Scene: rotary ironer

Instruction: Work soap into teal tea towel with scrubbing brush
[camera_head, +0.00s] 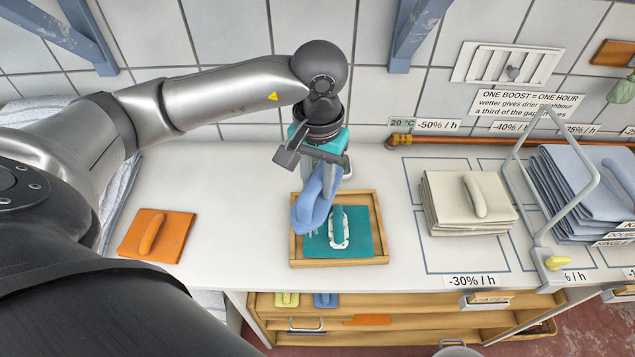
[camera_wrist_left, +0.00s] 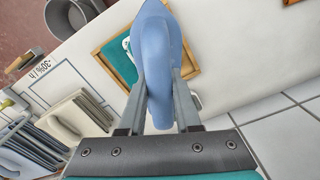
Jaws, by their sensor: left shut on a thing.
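The teal tea towel (camera_head: 362,246) lies flat and folded in a shallow wooden tray (camera_head: 383,231). A teal grip stands up from it, with a white soap-like ring (camera_head: 333,241) around its foot. My left gripper (camera_head: 318,186) is shut on a smooth blue object, which I take to be the scrubbing brush (camera_head: 306,214), over the tray's left side. The brush also fills the middle of the left wrist view (camera_wrist_left: 158,60), between both fingers. No bristles show, and I cannot tell whether it touches the towel. My right gripper is not in view.
An orange folded cloth (camera_head: 172,239) lies left of the tray. Open shelves sit below the counter. A grey bucket (camera_wrist_left: 74,17) stands on the floor.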

